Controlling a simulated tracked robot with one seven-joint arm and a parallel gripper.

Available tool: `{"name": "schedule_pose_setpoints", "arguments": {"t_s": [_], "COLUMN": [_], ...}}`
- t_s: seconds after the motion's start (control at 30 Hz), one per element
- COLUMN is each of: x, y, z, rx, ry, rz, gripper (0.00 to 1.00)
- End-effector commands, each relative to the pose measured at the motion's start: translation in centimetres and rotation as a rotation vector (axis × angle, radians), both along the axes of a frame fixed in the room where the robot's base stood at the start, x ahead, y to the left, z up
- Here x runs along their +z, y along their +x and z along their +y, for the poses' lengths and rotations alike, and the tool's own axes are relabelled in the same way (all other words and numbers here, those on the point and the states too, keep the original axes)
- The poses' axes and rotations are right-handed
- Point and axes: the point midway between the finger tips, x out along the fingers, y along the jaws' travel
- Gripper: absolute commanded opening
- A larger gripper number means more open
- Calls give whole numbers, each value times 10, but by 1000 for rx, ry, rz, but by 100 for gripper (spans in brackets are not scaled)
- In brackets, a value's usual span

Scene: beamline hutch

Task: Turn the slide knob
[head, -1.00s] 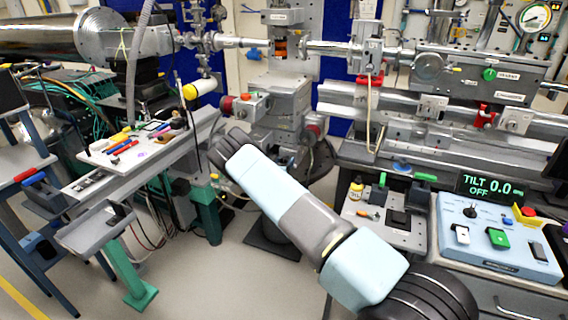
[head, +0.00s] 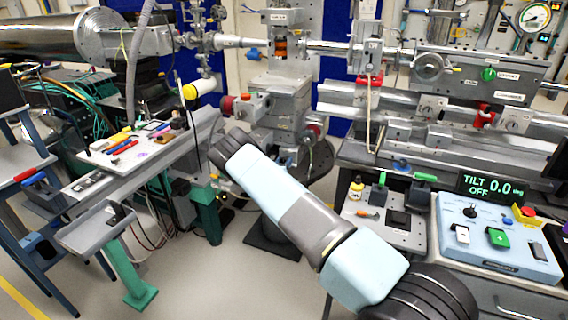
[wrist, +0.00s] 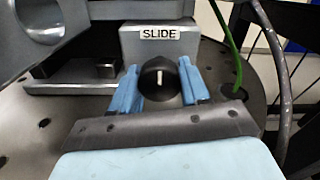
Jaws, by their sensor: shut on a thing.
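The slide knob (wrist: 158,80) is a black round knob with a white pointer line, in the middle of the wrist view. The pointer stands nearly upright in the picture. The knob sits on the front of a grey block with a white SLIDE label (wrist: 160,33). My gripper (wrist: 160,88) has its two blue fingers on either side of the knob and is shut on it. In the head view my arm reaches to the middle of the scene. The knob and my fingertips are hidden there behind my arm.
A perforated round plate (wrist: 40,130) lies below the block. A green cable (wrist: 228,40) and a grey hose (wrist: 275,60) run at the right of the wrist view. In the head view a tool tray (head: 100,158) stands left, and a control box (head: 515,262) right.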

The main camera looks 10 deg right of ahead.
Motion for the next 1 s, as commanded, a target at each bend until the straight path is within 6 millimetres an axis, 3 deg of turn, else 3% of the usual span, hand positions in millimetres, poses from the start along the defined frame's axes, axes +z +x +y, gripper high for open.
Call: {"name": "schedule_pose_setpoints", "arguments": {"t_s": [0.37, 1.0], "x": [0, 0], "y": [1, 0], "z": [2, 1], "rx": [2, 0], "ry": [143, 645], "rz": [-92, -417], "gripper": [15, 15]}}
